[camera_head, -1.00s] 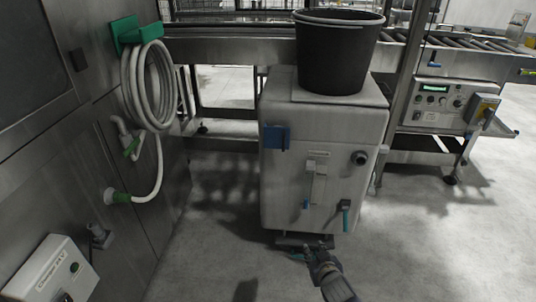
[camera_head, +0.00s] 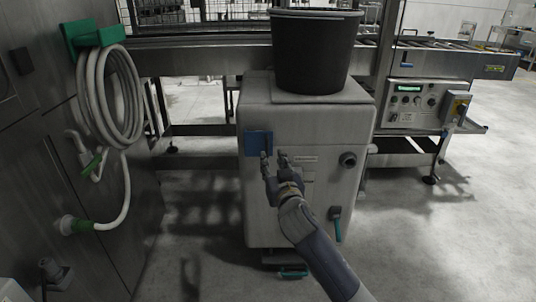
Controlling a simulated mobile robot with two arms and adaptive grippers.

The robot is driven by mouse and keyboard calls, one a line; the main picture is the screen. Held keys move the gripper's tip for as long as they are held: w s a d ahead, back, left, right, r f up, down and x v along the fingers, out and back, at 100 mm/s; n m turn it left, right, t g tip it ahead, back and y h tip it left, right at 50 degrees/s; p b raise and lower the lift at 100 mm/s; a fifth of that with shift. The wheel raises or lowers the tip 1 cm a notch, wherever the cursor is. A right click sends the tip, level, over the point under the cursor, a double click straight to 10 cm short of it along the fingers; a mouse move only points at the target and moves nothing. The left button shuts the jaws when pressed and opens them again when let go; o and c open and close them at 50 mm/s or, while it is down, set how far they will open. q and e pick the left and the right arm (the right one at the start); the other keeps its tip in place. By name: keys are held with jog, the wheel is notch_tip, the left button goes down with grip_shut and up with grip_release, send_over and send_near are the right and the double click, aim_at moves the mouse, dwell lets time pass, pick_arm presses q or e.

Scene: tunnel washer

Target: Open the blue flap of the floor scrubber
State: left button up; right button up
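The floor scrubber (camera_head: 256,200) is a light grey box-shaped machine in the middle of the head view. Its blue flap (camera_head: 257,141) is at the upper left of its front face and looks closed. My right gripper (camera_head: 273,157) is raised in front of this face, with its fingers apart and pointing up. One fingertip overlaps the flap's lower right edge in the picture; whether they touch I cannot tell. Nothing shows between the fingers. My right forearm hides part of the lower front. My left gripper is not in view.
A black bucket (camera_head: 312,55) stands on top of the scrubber. A coiled white hose (camera_head: 108,100) hangs on the metal wall at left. A conveyor with a control panel (camera_head: 415,100) stands behind at right. The floor (camera_head: 445,235) at right is clear.

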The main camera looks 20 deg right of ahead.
aim_at(267, 149)
jog(key=shift+w+d+b, duration=0.15)
jog(key=shift+w+b, duration=0.05)
jog(key=shift+w, duration=1.3)
jog(key=shift+w+d+b, duration=0.1)
jog(key=shift+w+b, duration=0.1)
jog(key=shift+w, duration=1.25)
jog(key=shift+c, duration=0.4)
grip_shut()
